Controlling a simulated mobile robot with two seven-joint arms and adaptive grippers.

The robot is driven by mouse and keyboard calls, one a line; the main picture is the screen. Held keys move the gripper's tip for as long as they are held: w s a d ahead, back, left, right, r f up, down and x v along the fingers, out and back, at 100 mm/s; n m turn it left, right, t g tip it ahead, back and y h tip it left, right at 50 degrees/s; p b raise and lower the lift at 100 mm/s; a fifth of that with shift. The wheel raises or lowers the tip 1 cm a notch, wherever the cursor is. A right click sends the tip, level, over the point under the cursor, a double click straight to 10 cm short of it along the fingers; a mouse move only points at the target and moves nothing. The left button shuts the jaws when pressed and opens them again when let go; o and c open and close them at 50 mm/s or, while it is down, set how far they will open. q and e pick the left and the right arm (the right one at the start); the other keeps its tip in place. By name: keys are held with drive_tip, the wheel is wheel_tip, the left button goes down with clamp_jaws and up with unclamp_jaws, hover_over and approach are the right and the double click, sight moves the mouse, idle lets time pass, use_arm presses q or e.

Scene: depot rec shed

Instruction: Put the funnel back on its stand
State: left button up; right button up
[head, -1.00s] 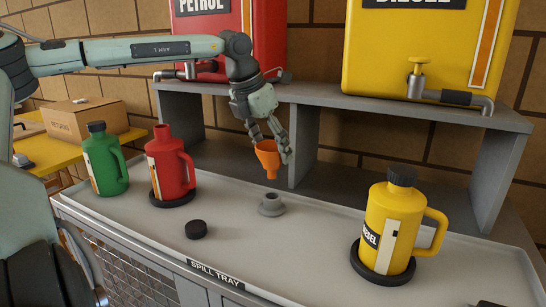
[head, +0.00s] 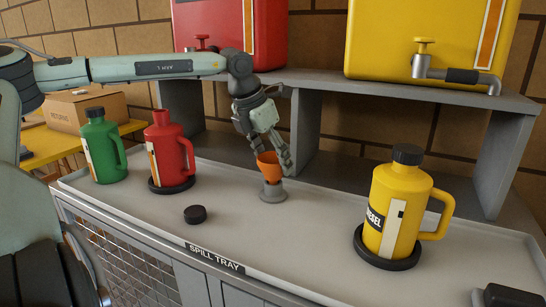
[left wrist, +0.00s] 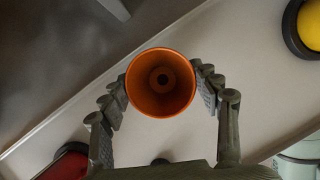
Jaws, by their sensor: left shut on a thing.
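The orange funnel (head: 270,166) is upright, with its lower end at the small grey stand (head: 272,192) on the spill tray. I cannot tell whether its spout is fully seated. My left gripper (head: 275,158) is shut on the funnel, coming down from above. In the left wrist view the funnel (left wrist: 160,82) sits between the two fingers, mouth toward the camera, and hides the stand. My right gripper is not seen; a dark part at the bottom right corner of the head view is unclear.
The spill tray (head: 310,232) holds a red jug (head: 170,152) without a cap, a loose black cap (head: 195,214), a green jug (head: 103,150) and a yellow diesel jug (head: 395,208). A grey shelf (head: 400,112) with red and yellow tanks stands behind. Tray space around the stand is clear.

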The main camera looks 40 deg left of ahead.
sight(267, 176)
use_arm(q)
drive_tip(key=shift+b, duration=0.45)
idle(1.2)
drive_tip(key=shift+f+b, duration=0.55)
drive_tip(key=shift+f, duration=0.1)
drive_tip(key=o, duration=0.9)
drive_tip(key=shift+c, duration=0.2)
drive_tip(key=shift+r, duration=0.1)
drive_tip(key=shift+p+v, duration=1.15)
drive_tip(key=shift+v, duration=1.45)
drive_tip(key=p+v, duration=0.1)
drive_tip(key=v, duration=0.4)
drive_tip(key=shift+s+r, duration=0.1)
drive_tip(key=shift+r, duration=0.25)
